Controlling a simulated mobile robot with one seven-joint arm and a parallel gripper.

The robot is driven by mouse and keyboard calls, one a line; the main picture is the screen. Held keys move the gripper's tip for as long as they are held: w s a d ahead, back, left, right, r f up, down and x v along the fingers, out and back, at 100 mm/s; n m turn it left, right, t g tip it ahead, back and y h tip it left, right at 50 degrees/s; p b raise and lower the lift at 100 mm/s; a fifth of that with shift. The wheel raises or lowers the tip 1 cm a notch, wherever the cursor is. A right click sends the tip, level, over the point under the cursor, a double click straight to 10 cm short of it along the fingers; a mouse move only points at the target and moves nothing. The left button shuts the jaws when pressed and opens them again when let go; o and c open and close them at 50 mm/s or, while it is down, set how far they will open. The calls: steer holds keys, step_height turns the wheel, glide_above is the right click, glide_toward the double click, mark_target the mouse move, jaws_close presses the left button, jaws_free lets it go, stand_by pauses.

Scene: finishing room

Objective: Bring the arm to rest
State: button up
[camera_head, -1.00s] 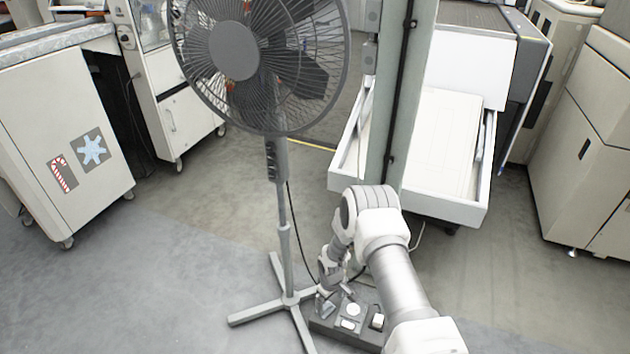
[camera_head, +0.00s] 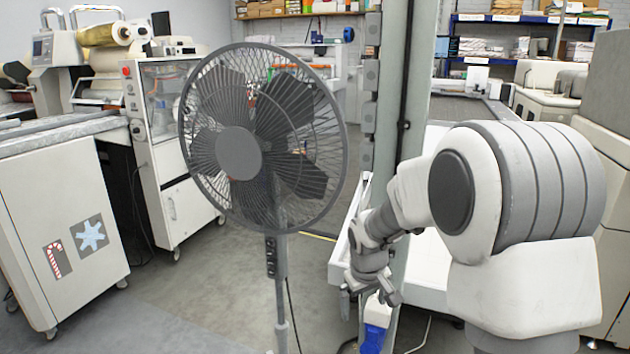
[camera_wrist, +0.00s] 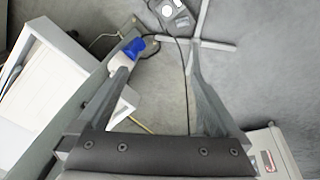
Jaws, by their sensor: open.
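My arm is raised in front of the green-grey post (camera_head: 408,110), with its big elbow joint filling the right of the head view. My gripper (camera_head: 371,298) hangs at the lower end of the arm, to the right of the fan stand. In the wrist view my gripper (camera_wrist: 158,78) has its two fingers spread wide, with bare floor between them and nothing held. A blue and white plug-like object (camera_wrist: 134,48) shows by the left fingertip in that view; I cannot tell the distance. It also shows below the gripper in the head view (camera_head: 376,338).
A pedestal fan (camera_head: 240,150) stands close to the left of my gripper. A white open drawer or tray (camera_head: 430,262) is behind the post. Grey floor is free between the fan and the left cabinet (camera_head: 60,235).

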steer(key=s+d+r+m+t, duration=0.1)
steer(key=s+d+r+m, duration=0.15)
steer(key=s+r, duration=1)
steer(key=s+r+m+t, duration=0.2)
steer(key=s+r, duration=0.2)
steer(key=s, duration=1.2)
step_height(320, 180, up, 23)
steer(key=p, duration=2.3)
steer(key=shift+w+d+r+g+y, duration=0.2)
steer(key=shift+w+d+g+y, duration=0.15)
steer(key=shift+w+y, duration=0.1)
